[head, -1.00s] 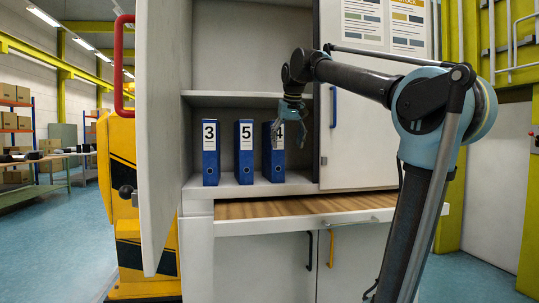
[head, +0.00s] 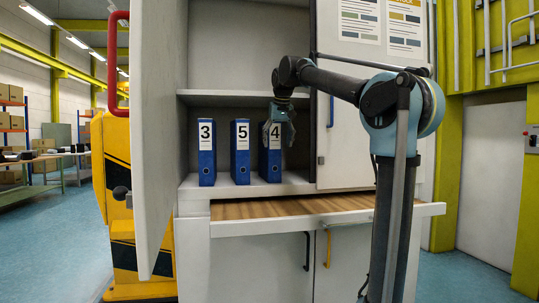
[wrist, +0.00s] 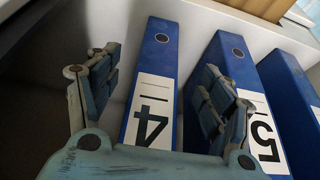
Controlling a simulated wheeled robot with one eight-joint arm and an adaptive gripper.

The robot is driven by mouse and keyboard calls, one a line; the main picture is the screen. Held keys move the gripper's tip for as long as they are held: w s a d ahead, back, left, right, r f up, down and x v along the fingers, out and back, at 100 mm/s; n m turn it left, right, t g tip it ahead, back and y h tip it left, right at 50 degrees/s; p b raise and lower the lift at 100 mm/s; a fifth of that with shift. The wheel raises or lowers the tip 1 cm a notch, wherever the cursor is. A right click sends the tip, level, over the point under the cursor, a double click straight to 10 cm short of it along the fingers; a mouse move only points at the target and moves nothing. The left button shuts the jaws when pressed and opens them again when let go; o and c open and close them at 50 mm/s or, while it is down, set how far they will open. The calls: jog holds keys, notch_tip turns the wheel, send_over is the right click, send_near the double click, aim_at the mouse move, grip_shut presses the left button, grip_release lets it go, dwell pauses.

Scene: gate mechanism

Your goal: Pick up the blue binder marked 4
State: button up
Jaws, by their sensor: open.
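The blue binder marked 4 (head: 269,163) stands upright on the cabinet shelf, rightmost of three blue binders in the head view. In the wrist view the binder marked 4 (wrist: 155,75) lies between the two spread fingers of my gripper (wrist: 150,100). The right finger is close to its side, in the gap towards the binder marked 5; whether it touches I cannot tell. In the head view my gripper (head: 278,125) is in front of the upper part of binder 4 and partly covers it. My gripper is open and holds nothing.
Binder 5 (head: 241,163) and binder 3 (head: 206,163) stand to the left on the same shelf. An upper shelf (head: 230,97) runs above them. The open cabinet door (head: 155,140) is at left, a closed door (head: 365,130) at right. A wooden pull-out surface (head: 270,209) lies below.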

aim_at(275, 140)
jog(key=w, duration=0.1)
jog(key=w+a, duration=0.1)
jog(key=w, duration=0.1)
jog(key=shift+w, duration=0.15)
jog(key=shift+w+a+f, duration=0.1)
jog(key=shift+w+f, duration=0.1)
jog(key=shift+w, duration=0.1)
jog(key=shift+f, duration=0.35)
jog(key=shift+c, duration=0.5)
jog(key=c, duration=1.6)
jog(key=shift+w, duration=0.1)
jog(key=shift+c, duration=0.2)
